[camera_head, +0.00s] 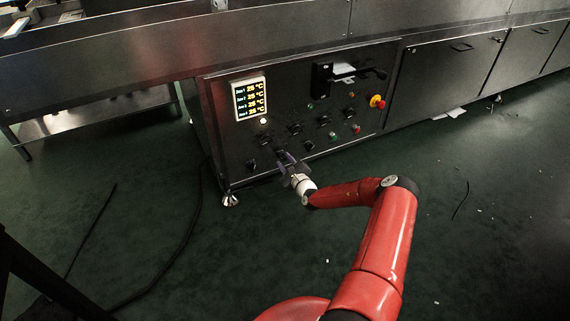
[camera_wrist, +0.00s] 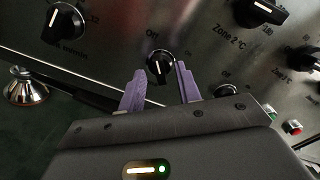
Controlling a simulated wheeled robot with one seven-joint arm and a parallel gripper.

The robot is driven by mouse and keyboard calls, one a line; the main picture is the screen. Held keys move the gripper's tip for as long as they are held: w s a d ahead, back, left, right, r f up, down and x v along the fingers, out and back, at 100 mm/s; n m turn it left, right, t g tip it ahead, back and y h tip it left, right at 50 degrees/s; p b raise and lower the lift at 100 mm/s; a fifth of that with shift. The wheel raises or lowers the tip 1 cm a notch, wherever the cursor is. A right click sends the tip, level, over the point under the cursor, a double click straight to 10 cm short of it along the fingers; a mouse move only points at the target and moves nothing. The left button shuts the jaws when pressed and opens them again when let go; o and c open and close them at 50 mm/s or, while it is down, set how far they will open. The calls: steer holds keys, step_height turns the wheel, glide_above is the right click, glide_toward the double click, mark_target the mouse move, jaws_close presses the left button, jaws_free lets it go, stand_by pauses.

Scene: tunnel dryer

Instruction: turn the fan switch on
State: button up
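The control panel (camera_head: 300,100) fills the middle of the head view. In the wrist view a black rotary switch (camera_wrist: 160,67) with a white pointer line shows between my fingertips, with "Off" printed above it. Its pointer is near vertical in that picture. Any name label below it is hidden, so I cannot read that it is the fan switch. My gripper (camera_wrist: 160,80) is open, with one purple finger on each side of the switch. A small gap seems to show at the fingers; contact is unclear. In the head view my gripper (camera_head: 287,160) covers the panel's lower part.
Other black knobs stand close by: one at upper left (camera_wrist: 66,22) and the Zone 2 knob (camera_wrist: 260,12). A temperature display (camera_head: 250,98), a red-yellow stop button (camera_head: 377,101) and a black handle (camera_head: 350,75) are on the panel. The floor in front is mostly clear.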

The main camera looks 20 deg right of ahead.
steer(key=shift+w, duration=0.25)
steer(key=shift+c, duration=0.2)
jaws_close()
